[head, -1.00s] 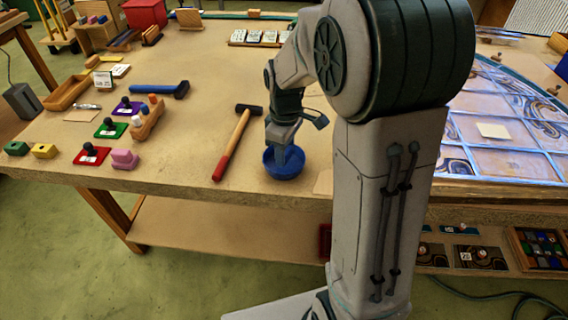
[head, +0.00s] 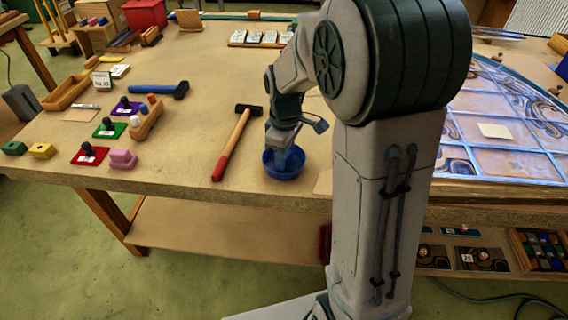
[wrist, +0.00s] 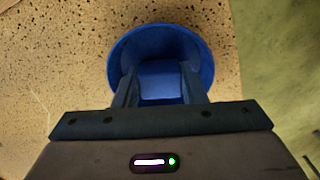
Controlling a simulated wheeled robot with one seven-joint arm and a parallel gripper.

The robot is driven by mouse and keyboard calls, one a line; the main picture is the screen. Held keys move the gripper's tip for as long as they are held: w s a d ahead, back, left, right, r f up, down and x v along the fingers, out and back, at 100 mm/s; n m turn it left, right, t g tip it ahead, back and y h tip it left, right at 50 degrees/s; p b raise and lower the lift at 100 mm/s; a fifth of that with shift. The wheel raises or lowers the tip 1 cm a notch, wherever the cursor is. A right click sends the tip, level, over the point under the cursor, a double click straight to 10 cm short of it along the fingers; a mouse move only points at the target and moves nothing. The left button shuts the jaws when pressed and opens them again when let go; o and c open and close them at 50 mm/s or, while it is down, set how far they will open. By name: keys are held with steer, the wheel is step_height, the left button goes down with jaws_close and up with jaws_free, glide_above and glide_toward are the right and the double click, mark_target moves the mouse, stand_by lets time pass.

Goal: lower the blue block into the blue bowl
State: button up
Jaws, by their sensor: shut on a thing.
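The blue bowl (head: 284,170) stands on the workbench near its front edge, and it also shows in the wrist view (wrist: 203,52). My gripper (head: 281,152) points down into the bowl. In the wrist view my gripper (wrist: 160,92) is shut on the blue block (wrist: 160,80), with a finger on either side of it. The block sits within the bowl's outline. I cannot tell whether it touches the bowl's floor. In the head view the block is hidden by the gripper and the bowl.
A hammer with a red and wooden handle (head: 230,146) lies just left of the bowl. The leaded panel (head: 510,120) is at the right. The bench's front edge is close.

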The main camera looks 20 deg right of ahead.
steer(key=shift+f+b, duration=0.35)
steer(key=shift+f, duration=0.2)
steer(key=o, duration=1)
steer(key=shift+r, duration=0.1)
step_height(320, 180, up, 14)
steer(key=s+f+m+t, duration=0.1)
steer(key=s+f+m, duration=0.1)
steer(key=s, duration=0.3)
steer(key=s+f+m+t, duration=0.1)
steer(key=s+m, duration=0.3)
steer(key=s, duration=0.2)
steer(key=s+f+m, duration=0.2)
steer(key=s+m, duration=0.2)
steer(key=s, duration=0.2)
steer(key=shift+s+a+f+t+p, duration=0.1)
steer(key=shift+a+f+t+p, duration=0.1)
steer(key=shift+f+t+p, duration=0.15)
